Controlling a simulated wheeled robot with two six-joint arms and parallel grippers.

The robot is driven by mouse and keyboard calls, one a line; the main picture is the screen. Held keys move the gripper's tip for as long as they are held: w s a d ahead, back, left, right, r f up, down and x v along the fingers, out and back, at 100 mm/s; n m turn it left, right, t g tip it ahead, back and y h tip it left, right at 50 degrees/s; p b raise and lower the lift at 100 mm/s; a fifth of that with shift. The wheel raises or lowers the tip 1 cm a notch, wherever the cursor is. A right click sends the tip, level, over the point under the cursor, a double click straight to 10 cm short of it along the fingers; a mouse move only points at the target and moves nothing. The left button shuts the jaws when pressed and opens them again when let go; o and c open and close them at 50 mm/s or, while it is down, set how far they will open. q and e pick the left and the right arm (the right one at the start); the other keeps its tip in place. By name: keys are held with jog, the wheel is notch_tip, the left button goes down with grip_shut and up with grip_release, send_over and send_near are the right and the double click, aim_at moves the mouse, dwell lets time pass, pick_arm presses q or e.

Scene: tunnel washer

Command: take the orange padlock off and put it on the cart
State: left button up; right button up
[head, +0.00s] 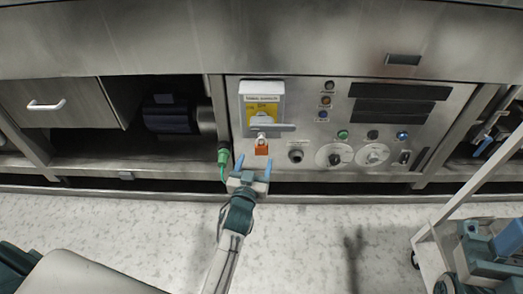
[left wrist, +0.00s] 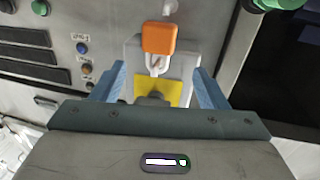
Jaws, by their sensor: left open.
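The orange padlock (head: 261,150) hangs below the grey handle (head: 272,127) of the yellow switch (head: 262,109) on the steel control panel. In the left wrist view the orange padlock (left wrist: 160,38) shows its body and pale shackle, with the yellow plate (left wrist: 172,92) beyond. My left gripper (head: 253,162) is open and empty, its blue fingers pointing at the panel just below the padlock. In the left wrist view the left gripper (left wrist: 157,68) has its fingers apart on either side of the padlock's line, not touching it. The cart (head: 425,242) stands at the lower right, partly cut off.
A green connector with a cable (head: 223,157) hangs just left of the gripper. Knobs (head: 334,155) and buttons fill the panel to the right. Teal and blue items (head: 488,262) are at the cart. The pale floor (head: 310,235) between is clear.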

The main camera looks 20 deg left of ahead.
aim_at(260, 149)
pick_arm(q)
jog(key=shift+w+a+r+b, duration=0.1)
jog(key=shift+w+b, duration=0.2)
jog(key=shift+w, duration=1.2)
jog(key=shift+w+r+b, duration=0.1)
jog(key=shift+w+b, duration=0.2)
jog(key=shift+w, duration=1.2)
jog(key=shift+c, duration=0.5)
jog(key=c, duration=1)
